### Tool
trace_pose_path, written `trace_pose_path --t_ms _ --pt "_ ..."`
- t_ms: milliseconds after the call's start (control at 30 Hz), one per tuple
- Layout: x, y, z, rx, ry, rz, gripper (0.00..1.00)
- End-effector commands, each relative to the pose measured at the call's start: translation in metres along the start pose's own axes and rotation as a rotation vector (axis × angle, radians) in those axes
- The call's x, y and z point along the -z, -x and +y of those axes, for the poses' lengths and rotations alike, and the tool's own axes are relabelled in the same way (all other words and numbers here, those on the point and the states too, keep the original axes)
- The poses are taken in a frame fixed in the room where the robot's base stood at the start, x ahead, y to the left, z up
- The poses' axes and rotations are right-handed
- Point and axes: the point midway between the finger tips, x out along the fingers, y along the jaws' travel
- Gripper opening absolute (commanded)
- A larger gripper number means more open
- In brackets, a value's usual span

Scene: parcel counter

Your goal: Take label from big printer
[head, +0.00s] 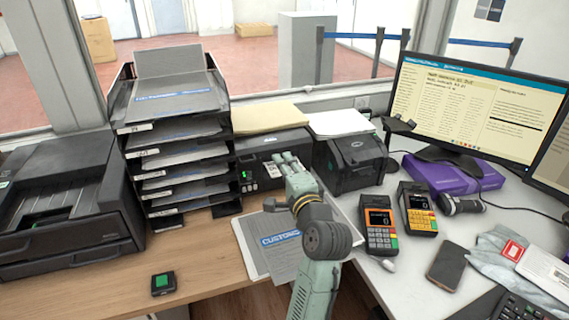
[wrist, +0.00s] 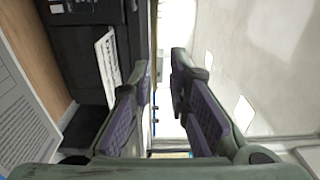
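In the wrist view my gripper (wrist: 162,78) is open, with an empty gap between the fingers. A pale, label-like strip (wrist: 106,66) lies left of the left finger against the dark printer body; I cannot tell whether it is the label.
A paper-tray stack (head: 178,140) stands close on the left. A clipboard with a customs form (head: 285,255) lies below my arm. Two card terminals (head: 381,232), a phone (head: 445,266) and a monitor (head: 480,105) are on the right. The front-left wooden counter is mostly clear.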

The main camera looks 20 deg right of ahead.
Motion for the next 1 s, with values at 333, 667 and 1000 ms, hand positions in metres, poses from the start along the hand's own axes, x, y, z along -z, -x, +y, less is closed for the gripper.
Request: trace_pose_path --t_ms 333,667,1000 --pt "0.003 -0.004 0.036 -0.006 -0.009 0.003 0.17" --pt "0.002 -0.013 0.074 -0.004 -0.008 0.003 0.17" --pt "0.002 -0.042 0.070 -0.004 -0.007 0.003 0.17"
